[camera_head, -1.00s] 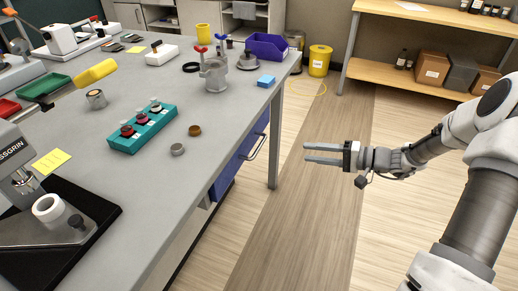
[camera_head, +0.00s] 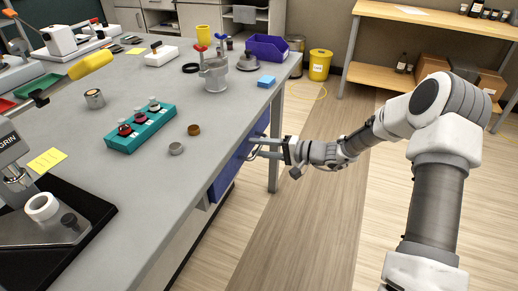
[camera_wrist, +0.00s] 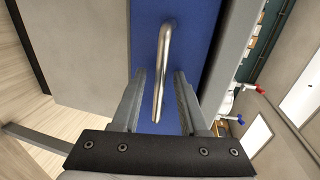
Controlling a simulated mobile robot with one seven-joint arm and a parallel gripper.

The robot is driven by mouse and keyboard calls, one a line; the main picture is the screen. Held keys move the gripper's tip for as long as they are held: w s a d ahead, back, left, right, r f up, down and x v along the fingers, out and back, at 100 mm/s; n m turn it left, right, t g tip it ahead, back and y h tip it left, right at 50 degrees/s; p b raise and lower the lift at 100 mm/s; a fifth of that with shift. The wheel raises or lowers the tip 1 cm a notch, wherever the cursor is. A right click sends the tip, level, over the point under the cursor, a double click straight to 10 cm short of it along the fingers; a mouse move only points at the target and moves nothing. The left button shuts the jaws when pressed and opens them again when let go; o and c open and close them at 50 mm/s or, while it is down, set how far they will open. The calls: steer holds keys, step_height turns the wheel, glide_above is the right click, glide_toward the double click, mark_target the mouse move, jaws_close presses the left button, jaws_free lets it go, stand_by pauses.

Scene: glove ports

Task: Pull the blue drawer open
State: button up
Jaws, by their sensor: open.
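The blue drawer (camera_head: 229,170) is under the grey bench top, in its right side, and looks closed. It also fills the middle of the wrist view (camera_wrist: 189,30). Its metal bar handle (camera_wrist: 162,62) stands out from the front. My gripper (camera_head: 262,147) is at the drawer front, beside the handle. In the wrist view my gripper (camera_wrist: 158,95) is open, with one finger on each side of the handle. Gaps show between the handle and both fingers, so it does not look gripped. In the head view the fingers partly cover the handle.
The bench top (camera_head: 150,190) overhangs the drawer, and a bench leg (camera_head: 275,140) stands close beyond my gripper. A yellow bin (camera_head: 320,65) and a wooden shelf (camera_head: 390,78) stand at the back. The floor (camera_head: 290,230) right of the bench is clear.

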jaws_close()
stand_by(1.5)
